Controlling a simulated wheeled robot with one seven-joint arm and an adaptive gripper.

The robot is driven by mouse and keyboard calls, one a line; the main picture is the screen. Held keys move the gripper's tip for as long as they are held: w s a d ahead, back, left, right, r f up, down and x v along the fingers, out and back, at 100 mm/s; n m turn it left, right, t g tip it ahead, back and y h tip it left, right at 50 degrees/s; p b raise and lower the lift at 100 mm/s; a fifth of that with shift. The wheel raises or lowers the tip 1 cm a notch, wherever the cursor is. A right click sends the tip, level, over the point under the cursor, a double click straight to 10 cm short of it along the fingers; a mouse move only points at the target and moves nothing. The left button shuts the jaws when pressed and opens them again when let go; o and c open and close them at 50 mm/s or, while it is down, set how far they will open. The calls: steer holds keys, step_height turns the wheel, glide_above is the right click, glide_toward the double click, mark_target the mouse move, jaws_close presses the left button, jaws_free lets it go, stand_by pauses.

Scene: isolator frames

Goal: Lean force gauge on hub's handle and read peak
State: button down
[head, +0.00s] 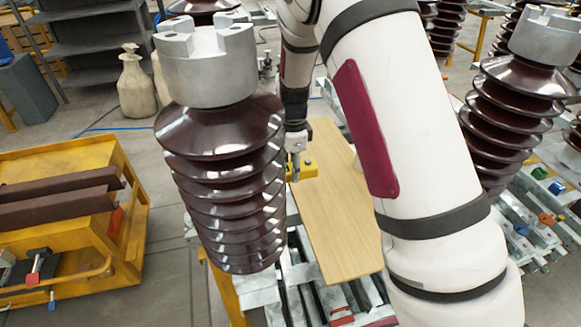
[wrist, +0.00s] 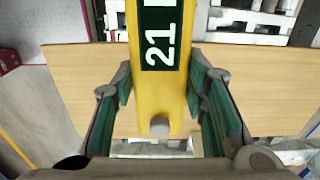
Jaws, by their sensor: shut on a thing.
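The yellow force gauge (wrist: 160,95) lies between the green-padded fingers of my gripper (wrist: 162,88) in the wrist view. My gripper is shut on it. Its dark display shows "21" and part of another character cut off at the top edge. A grey round knob is at its near end. In the head view, the yellow gauge (head: 304,169) shows small beside my gripper (head: 296,165), above or at the edge of a wooden board; I cannot tell whether it touches. The gauge's far end is out of the wrist view. I cannot make out the hub's handle.
A brown ribbed insulator with a grey metal cap (head: 206,65) stands close at left of my gripper. Another insulator (head: 510,105) is at right. The wooden board (head: 335,215) lies on metal rails. A yellow cart (head: 125,245) is at left.

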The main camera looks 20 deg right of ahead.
mark_target(305, 160)
steer(key=shift+d, duration=1.8)
steer(key=shift+r, duration=0.15)
step_height(305, 160, up, 15)
steer(key=p, duration=0.4)
stand_by(0.5)
stand_by(0.8)
